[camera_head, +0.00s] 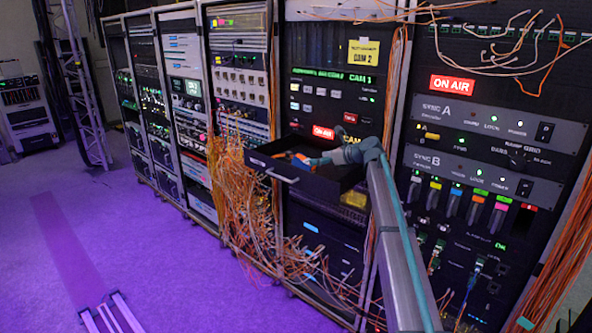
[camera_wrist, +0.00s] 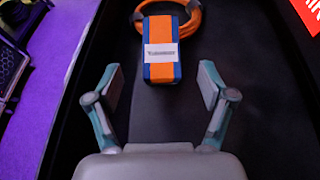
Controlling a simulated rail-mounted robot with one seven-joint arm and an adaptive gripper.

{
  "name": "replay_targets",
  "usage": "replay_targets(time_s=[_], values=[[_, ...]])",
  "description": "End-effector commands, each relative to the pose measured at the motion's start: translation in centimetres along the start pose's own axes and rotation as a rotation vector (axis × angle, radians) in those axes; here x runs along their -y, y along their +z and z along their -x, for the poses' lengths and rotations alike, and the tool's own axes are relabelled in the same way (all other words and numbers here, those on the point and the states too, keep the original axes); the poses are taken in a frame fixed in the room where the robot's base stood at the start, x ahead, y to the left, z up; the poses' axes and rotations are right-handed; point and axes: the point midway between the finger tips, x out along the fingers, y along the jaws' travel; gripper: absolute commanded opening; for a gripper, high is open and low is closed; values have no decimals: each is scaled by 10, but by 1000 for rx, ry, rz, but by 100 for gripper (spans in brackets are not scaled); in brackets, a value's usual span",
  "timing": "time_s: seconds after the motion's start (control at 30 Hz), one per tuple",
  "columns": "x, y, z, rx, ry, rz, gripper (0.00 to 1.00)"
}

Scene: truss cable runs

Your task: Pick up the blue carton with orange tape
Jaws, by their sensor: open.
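The blue carton with orange tape (camera_wrist: 162,68) lies in an open black drawer (camera_wrist: 165,125), with a white label across its middle. In the wrist view it sits just ahead of my gripper (camera_wrist: 163,84), roughly centred between the fingers. My gripper is open and empty, and its fingers are apart from the carton. In the head view my gripper (camera_head: 308,161) reaches over the pulled-out drawer (camera_head: 322,184). Small orange and blue bits show near the fingers there; I cannot clearly make out the carton in that view.
A coiled orange cable (camera_wrist: 199,15) lies in the drawer just beyond the carton. The drawer's walls surround the gripper. A dense bundle of orange cables (camera_head: 238,190) hangs left of the drawer. Equipment racks (camera_head: 490,130) stand along the right. The purple floor (camera_head: 120,220) at left is mostly open.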

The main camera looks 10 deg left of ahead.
Motion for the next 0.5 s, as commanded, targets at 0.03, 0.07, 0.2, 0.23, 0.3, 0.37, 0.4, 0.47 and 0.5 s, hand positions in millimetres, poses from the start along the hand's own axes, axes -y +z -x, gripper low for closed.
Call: replay_targets(time_s=[0.03, 0.07, 0.2, 0.23, 0.3, 0.37, 0.4, 0.47, 0.5], values=[[0, 2, -5, 0, 1, 0, 81], [0, 2, -9, 0, 1, -1, 81], [0, 3, -29, -1, 2, 0, 81], [0, 3, -34, -1, 2, 0, 81], [0, 3, -42, -1, 1, 0, 81], [0, 2, -47, -1, 0, 0, 81], [0, 1, -49, -1, 0, 0, 81], [0, 1, -52, -1, 0, 0, 81], [0, 2, -54, -1, 0, 0, 81]])
